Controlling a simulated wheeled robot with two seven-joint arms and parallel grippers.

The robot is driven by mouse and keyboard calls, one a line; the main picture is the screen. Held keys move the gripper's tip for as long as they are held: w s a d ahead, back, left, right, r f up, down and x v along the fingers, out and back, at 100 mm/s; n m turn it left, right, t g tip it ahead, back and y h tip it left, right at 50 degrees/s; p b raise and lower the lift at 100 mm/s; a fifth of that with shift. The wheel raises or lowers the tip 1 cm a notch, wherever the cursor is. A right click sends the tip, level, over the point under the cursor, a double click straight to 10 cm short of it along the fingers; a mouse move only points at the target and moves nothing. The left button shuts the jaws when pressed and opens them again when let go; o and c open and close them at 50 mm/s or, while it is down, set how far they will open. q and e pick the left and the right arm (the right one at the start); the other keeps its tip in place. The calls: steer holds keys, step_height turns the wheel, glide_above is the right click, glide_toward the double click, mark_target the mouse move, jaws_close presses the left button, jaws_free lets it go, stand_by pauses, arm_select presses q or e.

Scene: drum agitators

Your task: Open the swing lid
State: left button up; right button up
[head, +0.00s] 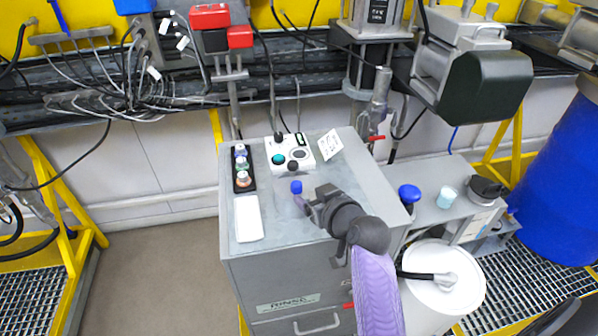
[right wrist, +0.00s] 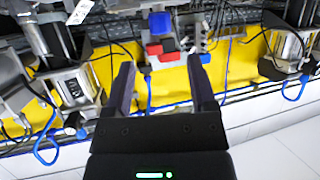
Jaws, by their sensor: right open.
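My right gripper (head: 304,204) is above the grey cabinet top (head: 300,230), its arm coming up from the lower right. In the right wrist view the gripper (right wrist: 164,76) has its two dark purple fingers wide apart, with nothing between them. I cannot tell for sure which part is the swing lid. A round white lid (head: 425,285) with a grey fitting and black hose shows at lower right, apart from the gripper and partly behind my right arm. My left gripper is not in view.
A control box (head: 290,152), small coloured pots (head: 242,165) and a white tray (head: 248,218) are on the cabinet. A blue drum (head: 555,180) stands at right.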

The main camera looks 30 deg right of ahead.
mark_target(298, 186)
steer(key=b+x, duration=0.1)
steer(key=x, duration=0.7)
steer(key=shift+a+f+b, duration=0.1)
steer(key=shift+f+b, duration=0.05)
steer(key=shift+b, duration=0.15)
jaws_close()
stand_by(0.8)
